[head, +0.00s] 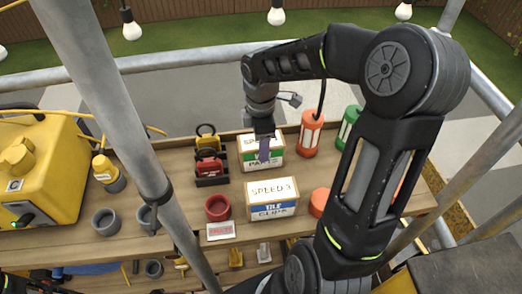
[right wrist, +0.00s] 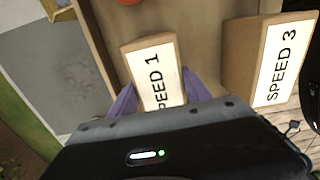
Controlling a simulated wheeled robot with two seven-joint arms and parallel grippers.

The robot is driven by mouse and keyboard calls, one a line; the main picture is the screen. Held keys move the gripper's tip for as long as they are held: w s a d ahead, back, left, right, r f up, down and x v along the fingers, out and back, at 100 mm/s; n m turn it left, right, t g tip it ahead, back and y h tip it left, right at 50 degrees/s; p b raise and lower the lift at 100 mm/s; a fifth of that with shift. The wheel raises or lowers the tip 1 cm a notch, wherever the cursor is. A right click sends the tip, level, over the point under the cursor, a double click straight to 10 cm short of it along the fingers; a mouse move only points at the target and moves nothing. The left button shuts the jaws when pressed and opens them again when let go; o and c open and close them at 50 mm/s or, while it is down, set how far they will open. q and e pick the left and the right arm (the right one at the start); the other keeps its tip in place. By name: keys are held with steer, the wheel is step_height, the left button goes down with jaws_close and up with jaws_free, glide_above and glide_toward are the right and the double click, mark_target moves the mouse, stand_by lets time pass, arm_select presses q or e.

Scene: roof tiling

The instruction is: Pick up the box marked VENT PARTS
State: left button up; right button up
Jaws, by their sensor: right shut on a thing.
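The box marked VENT PARTS (head: 248,158) is a cardboard box with a green band on its front, towards the back of the wooden shelf. Part of its front lettering is hidden behind a purple finger. My right gripper (head: 264,147) reaches down over it and is shut on it. In the right wrist view its top label reads SPEED 1 (right wrist: 158,75), with the purple fingers on both sides. I cannot tell whether the box is clear of the shelf.
A blue-banded TILE CLIPS box (head: 272,208), labelled SPEED 3, stands just in front. A scaffold pole (head: 120,115) crosses the left side.

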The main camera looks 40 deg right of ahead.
jaws_close()
steer(key=shift+r, duration=0.1)
step_height(320, 180, up, 10)
steer(key=shift+f, duration=0.1)
stand_by(0.4)
stand_by(0.4)
